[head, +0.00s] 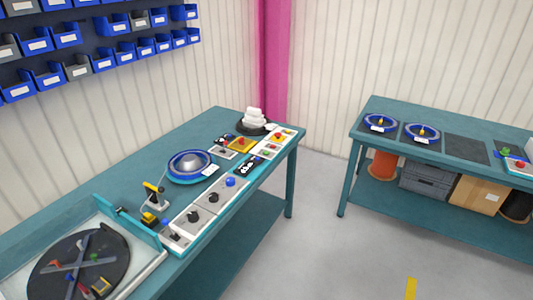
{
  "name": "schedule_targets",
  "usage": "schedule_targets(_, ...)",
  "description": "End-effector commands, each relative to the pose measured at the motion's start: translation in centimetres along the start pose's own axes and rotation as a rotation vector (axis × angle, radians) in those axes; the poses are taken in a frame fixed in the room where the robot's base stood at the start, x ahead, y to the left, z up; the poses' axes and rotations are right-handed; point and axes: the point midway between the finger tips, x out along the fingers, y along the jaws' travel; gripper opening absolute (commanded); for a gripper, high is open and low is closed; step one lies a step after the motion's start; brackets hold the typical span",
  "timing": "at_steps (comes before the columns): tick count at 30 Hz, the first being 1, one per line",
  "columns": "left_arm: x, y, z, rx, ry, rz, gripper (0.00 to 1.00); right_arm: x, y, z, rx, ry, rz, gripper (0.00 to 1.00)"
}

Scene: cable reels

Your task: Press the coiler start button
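A machine with a black round disc (78,264) and grey cross arms, which looks like the coiler, sits at the near left of the teal bench. A row of control panels (215,198) runs along the bench's front edge. Near the machine a panel has a blue button (165,222) and a dark knob. Farther along are black knobs (213,197) and another blue button (230,182). At the far end are yellow-backed red buttons (241,141). Labels are too small to read, so I cannot tell which is the coiler start button. Neither gripper is in view.
A blue reel (189,166) lies on the left bench, with a yellow-and-black device (154,194) beside it. A white stack (254,117) stands at the far end. A second bench (450,165) at right holds blue reels (380,123). Grey floor (330,240) between the benches is clear.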

Motion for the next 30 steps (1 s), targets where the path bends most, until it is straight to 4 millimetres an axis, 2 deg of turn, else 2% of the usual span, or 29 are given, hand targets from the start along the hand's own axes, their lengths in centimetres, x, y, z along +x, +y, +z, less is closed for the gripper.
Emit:
schedule_targets(1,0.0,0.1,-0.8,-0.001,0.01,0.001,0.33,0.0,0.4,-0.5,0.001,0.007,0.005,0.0)
schedule_targets(6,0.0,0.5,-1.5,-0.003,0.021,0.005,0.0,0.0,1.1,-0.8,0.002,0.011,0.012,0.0)
schedule_targets(16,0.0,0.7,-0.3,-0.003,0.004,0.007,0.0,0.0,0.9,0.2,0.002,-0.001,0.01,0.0)
schedule_targets(30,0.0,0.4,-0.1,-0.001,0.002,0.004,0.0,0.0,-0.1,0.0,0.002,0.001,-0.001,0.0)
